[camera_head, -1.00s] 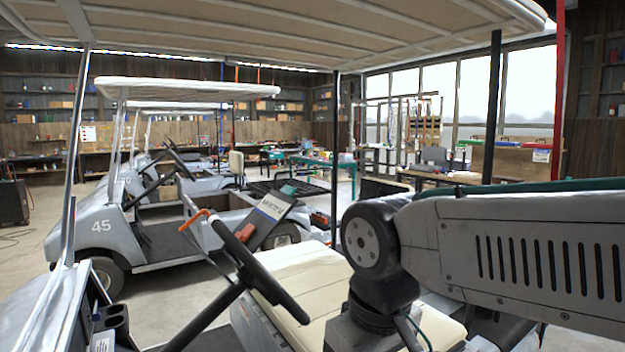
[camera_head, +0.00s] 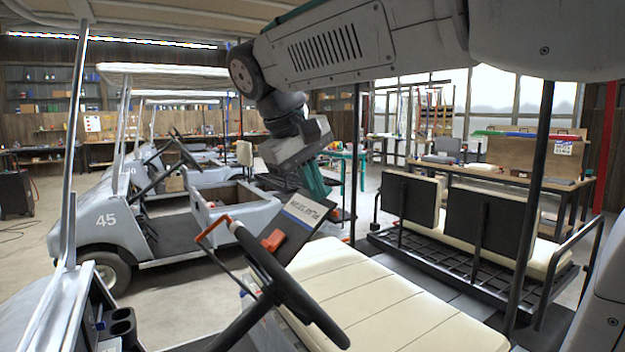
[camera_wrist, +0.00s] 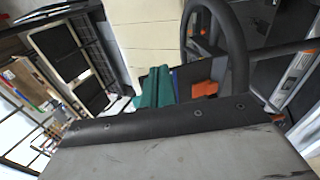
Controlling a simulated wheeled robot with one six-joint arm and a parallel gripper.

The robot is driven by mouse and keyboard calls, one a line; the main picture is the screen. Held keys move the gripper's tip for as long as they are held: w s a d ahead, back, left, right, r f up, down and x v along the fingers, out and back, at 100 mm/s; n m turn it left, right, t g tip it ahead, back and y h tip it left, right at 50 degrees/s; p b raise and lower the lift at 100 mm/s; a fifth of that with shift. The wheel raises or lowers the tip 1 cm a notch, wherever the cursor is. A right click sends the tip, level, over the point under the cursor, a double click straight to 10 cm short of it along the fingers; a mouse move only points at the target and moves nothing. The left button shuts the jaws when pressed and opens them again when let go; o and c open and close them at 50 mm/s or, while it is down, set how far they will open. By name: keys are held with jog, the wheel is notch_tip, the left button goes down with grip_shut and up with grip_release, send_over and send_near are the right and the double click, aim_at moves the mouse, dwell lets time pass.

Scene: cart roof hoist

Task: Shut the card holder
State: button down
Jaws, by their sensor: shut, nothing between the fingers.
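The card holder appears to be the dark flat panel (camera_head: 303,222) with a pale lettered strip, standing tilted up beside the steering wheel (camera_head: 290,285). An orange block (camera_head: 272,240) is at its lower left. My gripper (camera_head: 313,183), with green fingers, is just above the panel's upper edge; I cannot tell whether they touch. In the wrist view my green fingers (camera_wrist: 155,88) are together and empty, beside a blue and dark edge of the panel (camera_wrist: 185,78) and the orange block (camera_wrist: 205,88). The wrist housing hides the lower part of that view.
The cream seat (camera_head: 375,300) lies right of the wheel. An orange-ended lever (camera_head: 213,228) stands left of it. A roof post (camera_head: 530,200) rises at right, and another (camera_head: 72,140) at left. Another cart (camera_head: 130,220) is parked beyond. A rear bench (camera_head: 470,215) is at right.

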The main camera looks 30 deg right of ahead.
jog(key=w+a+r+h, duration=0.25)
jog(key=w+r, duration=0.55)
jog(key=w, duration=0.4)
jog(key=shift+m+h, duration=0.35)
jog(key=shift+m, duration=0.05)
jog(key=x, duration=1.4)
jog(key=shift+s+d+r, duration=0.1)
jog(key=shift+s+d, duration=0.05)
jog(key=shift+d, duration=0.25)
jog(key=shift+d+f+y, duration=0.5)
jog(key=shift+d, duration=0.25)
jog(key=d+f+y, duration=0.3)
jog(key=f+y, duration=0.4)
jog(key=f, duration=0.3)
jog(key=d+f+y, duration=0.2)
jog(key=f+y, duration=0.4)
jog(key=f, duration=0.4)
jog(key=a+f+y, duration=0.1)
jog(key=f, duration=0.1)
jog(key=a+f+y, duration=0.1)
jog(key=f+y, duration=0.1)
jog(key=a+f+y, duration=0.1)
jog(key=f, duration=0.1)
jog(key=shift+a+f+y, duration=0.1)
jog(key=shift+f+y, duration=0.05)
jog(key=shift+y, duration=0.15)
jog(key=shift+a+f+y, duration=0.7)
jog(key=shift+f, duration=0.05)
